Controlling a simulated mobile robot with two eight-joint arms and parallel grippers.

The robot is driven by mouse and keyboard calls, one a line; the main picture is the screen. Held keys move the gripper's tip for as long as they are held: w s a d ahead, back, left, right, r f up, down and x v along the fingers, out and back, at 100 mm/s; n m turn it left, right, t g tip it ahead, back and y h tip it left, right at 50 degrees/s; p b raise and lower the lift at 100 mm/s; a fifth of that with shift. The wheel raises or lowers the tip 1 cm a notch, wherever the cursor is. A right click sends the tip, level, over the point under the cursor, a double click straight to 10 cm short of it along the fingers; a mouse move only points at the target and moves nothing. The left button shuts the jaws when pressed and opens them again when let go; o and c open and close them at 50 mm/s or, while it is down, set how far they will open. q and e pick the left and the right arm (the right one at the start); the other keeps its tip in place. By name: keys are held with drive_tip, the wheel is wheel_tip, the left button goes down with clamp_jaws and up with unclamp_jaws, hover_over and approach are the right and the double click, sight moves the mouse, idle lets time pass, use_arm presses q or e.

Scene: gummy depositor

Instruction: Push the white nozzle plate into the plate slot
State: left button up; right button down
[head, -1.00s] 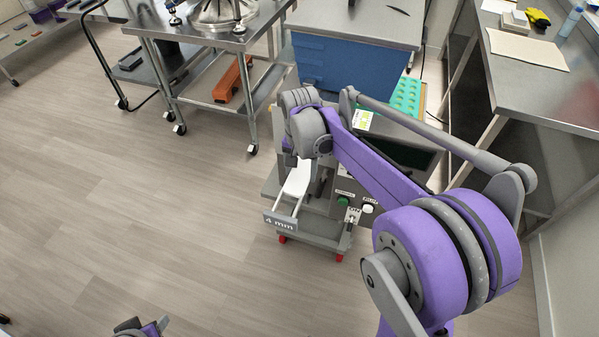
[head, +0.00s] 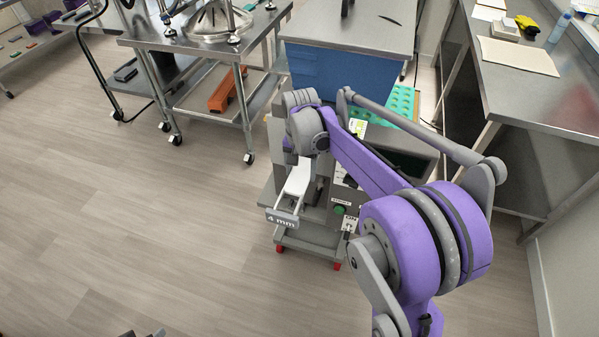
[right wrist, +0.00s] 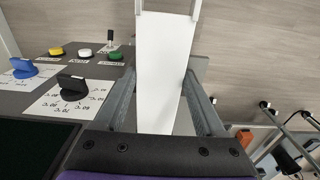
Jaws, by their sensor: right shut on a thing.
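The white nozzle plate (head: 297,182) sticks out of the front of the grey depositor (head: 322,213), its grey handle marked "4 mm" (head: 282,217) at the outer end. In the right wrist view the plate (right wrist: 165,60) runs between the two fingers of my right gripper (right wrist: 162,78), which is shut on it. In the head view my right wrist hides these fingers and the plate's inner end. The plate slot itself is hidden behind my right arm. Only a small grey piece of my left gripper (head: 143,333) shows at the bottom edge; its jaws are cut off.
The depositor's panel has knobs and coloured buttons (right wrist: 85,53) beside the plate. A blue-sided bench (head: 335,75) stands behind, a steel cart (head: 185,105) at the left back and a steel table (head: 510,95) at the right. The floor (head: 130,230) in front and left is clear.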

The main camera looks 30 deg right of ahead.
drive_tip(key=shift+w+d, duration=1.85)
drive_tip(key=shift+d, duration=0.25)
drive_tip(key=shift+w+d+p, duration=0.55)
drive_tip(key=shift+w+d, duration=0.65)
drive_tip(key=shift+d, duration=0.25)
drive_tip(key=shift+r, duration=0.1)
drive_tip(key=shift+f, duration=0.25)
idle(0.5)
drive_tip(key=shift+w+d+r, duration=0.1)
drive_tip(key=shift+d, duration=0.05)
